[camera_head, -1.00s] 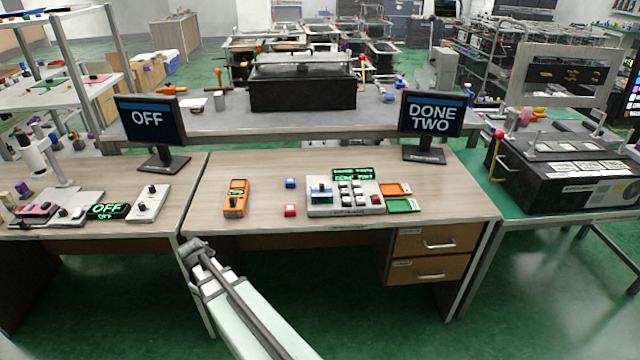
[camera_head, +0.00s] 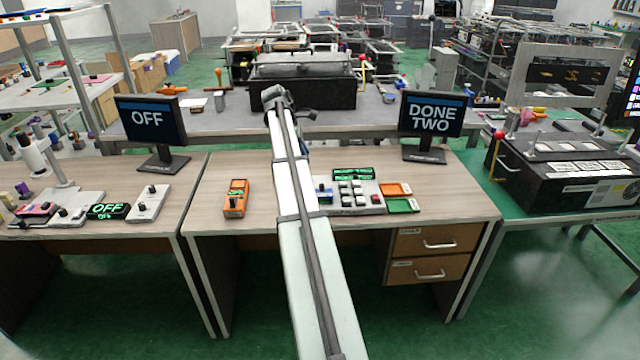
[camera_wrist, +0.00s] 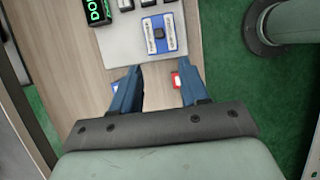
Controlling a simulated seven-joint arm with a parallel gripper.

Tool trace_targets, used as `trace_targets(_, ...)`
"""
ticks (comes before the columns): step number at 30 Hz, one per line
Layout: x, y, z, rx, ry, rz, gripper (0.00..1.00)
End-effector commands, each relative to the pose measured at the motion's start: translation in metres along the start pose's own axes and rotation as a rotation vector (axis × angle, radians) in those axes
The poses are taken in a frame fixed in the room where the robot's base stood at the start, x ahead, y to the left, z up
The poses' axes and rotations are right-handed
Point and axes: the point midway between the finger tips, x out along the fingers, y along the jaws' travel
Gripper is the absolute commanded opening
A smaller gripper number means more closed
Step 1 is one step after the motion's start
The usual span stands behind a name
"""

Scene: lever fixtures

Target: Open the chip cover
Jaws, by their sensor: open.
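A light grey tester panel (camera_head: 371,206) lies on the middle desk. At its left end is a blue-and-white block with a black knob, which looks like the chip cover (camera_head: 324,195). It also shows at the top of the wrist view (camera_wrist: 160,34), lying flat. My gripper (camera_wrist: 158,88) is open and empty, its blue fingers apart, above the desk near the panel's edge.
An orange handheld meter (camera_head: 235,198) lies left of the panel. An orange tray (camera_head: 396,189) and a green tray (camera_head: 403,205) sit to its right. Two monitors stand behind, reading OFF (camera_head: 150,120) and DONE TWO (camera_head: 432,115). Bare desk lies between meter and arm.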

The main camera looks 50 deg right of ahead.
Motion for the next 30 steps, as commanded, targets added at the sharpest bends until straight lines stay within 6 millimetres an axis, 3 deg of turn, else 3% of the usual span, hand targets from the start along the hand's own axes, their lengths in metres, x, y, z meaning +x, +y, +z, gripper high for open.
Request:
trace_targets(5,0.008,0.001,0.006,-0.008,-0.004,-0.004,0.45)
trace_targets(21,0.098,0.000,0.005,-0.006,-0.002,-0.005,0.45)
trace_targets(30,0.130,0.001,0.005,-0.006,-0.002,-0.002,0.45)
